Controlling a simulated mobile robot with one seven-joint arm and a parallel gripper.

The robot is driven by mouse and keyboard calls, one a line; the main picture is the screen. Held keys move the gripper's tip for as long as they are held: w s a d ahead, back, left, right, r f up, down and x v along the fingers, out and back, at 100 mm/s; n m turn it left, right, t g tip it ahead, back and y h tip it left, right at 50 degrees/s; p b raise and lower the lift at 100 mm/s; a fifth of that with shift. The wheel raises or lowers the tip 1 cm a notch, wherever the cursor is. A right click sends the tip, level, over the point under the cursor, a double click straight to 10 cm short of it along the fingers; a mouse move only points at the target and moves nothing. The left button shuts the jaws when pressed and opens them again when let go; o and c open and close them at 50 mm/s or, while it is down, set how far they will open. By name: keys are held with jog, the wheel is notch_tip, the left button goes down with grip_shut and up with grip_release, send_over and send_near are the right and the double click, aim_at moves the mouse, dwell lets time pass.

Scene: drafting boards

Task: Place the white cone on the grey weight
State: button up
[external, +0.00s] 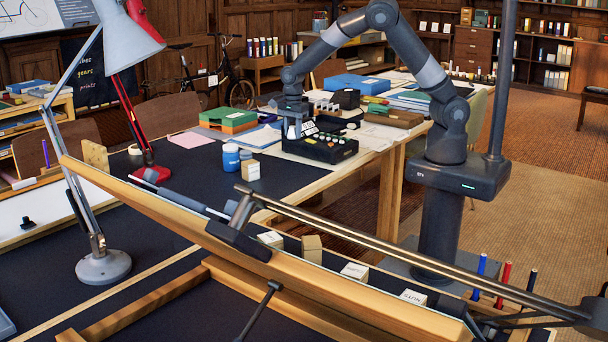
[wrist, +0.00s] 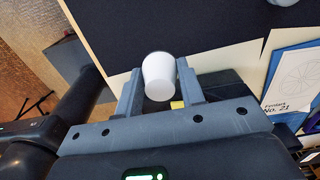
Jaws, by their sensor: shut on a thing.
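The white cone (wrist: 159,76) is between the two fingers of my gripper (wrist: 160,88) in the wrist view, and the gripper is shut on it. Its wide pale end faces the camera. A small white part of the cone (external: 292,131) shows between the fingers there. I cannot tell whether the cone touches anything below. I cannot make out the grey weight for sure in either view.
The black device with buttons (external: 321,147) lies close to my gripper. Green and orange boxes (external: 228,121) lie further left. The dark mat (external: 190,180) has free room.

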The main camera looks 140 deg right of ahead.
jog(key=s+d+r, duration=0.1)
jog(key=s+d, duration=0.3)
jog(key=d, duration=0.6)
jog(key=s+d+r, duration=0.1)
jog(key=s+d, duration=0.2)
jog(key=d, duration=0.7)
send_over(246, 151)
notch_tip(246, 151, down, 6)
jog(key=shift+w+f, duration=0.1)
jog(key=shift+f, duration=2.05)
jog(key=shift+f, duration=0.1)
jog(key=o, duration=1)
